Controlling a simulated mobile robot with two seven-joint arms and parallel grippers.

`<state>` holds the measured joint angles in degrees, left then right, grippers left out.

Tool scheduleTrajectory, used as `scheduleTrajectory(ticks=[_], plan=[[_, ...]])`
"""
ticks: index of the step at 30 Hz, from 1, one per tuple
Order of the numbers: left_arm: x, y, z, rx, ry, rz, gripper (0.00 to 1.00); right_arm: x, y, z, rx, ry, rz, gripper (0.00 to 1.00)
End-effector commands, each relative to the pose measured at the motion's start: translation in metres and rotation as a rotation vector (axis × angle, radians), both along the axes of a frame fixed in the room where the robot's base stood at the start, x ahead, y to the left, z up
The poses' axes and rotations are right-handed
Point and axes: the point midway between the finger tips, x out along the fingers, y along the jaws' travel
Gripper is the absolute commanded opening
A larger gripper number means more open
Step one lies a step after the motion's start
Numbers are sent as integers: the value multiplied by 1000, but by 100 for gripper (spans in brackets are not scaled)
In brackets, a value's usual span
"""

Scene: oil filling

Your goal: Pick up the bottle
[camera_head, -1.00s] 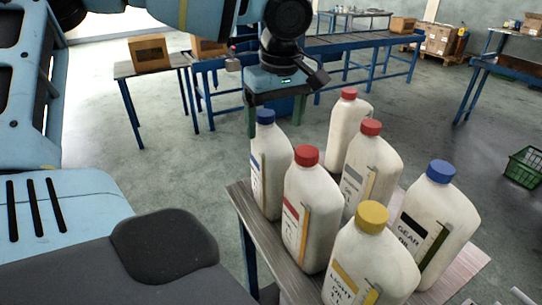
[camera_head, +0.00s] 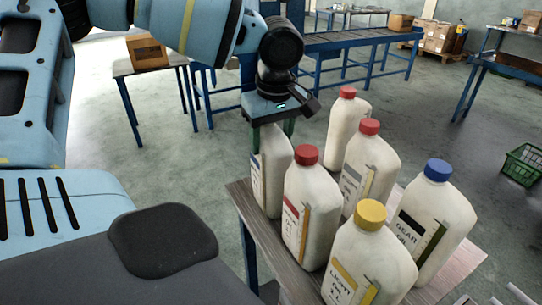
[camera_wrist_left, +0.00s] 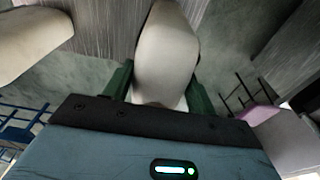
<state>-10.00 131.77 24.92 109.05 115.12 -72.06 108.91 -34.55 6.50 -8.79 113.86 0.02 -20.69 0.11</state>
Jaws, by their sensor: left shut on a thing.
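A white bottle (camera_head: 271,178) stands at the left corner of a small table (camera_head: 240,190), its cap hidden by my gripper. My left gripper (camera_head: 272,130) points down over its top, with green fingers on either side, and is shut on it. In the left wrist view the bottle (camera_wrist_left: 166,45) sits between the green fingers (camera_wrist_left: 158,90). I cannot tell any gap between its base and the table. My right gripper is not in view.
Close by on the table stand other white bottles: a red-capped one (camera_head: 309,205), two more red-capped (camera_head: 367,165) (camera_head: 347,120), a yellow-capped one (camera_head: 368,260) and a blue-capped one (camera_head: 432,215). A conveyor (camera_head: 350,42) and a green crate (camera_head: 523,165) are farther off.

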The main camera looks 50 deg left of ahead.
Motion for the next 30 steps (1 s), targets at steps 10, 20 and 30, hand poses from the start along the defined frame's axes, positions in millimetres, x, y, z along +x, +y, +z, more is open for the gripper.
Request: scheduleTrajectory(ticks=[10, 20, 30], plan=[[0, 0, 1, 0, -1, 0, 0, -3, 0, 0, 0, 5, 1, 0], [1, 0, 6, 0, -6, 0, 0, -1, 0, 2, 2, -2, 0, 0], [1, 0, 55, 0, -10, 0, 0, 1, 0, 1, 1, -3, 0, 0]])
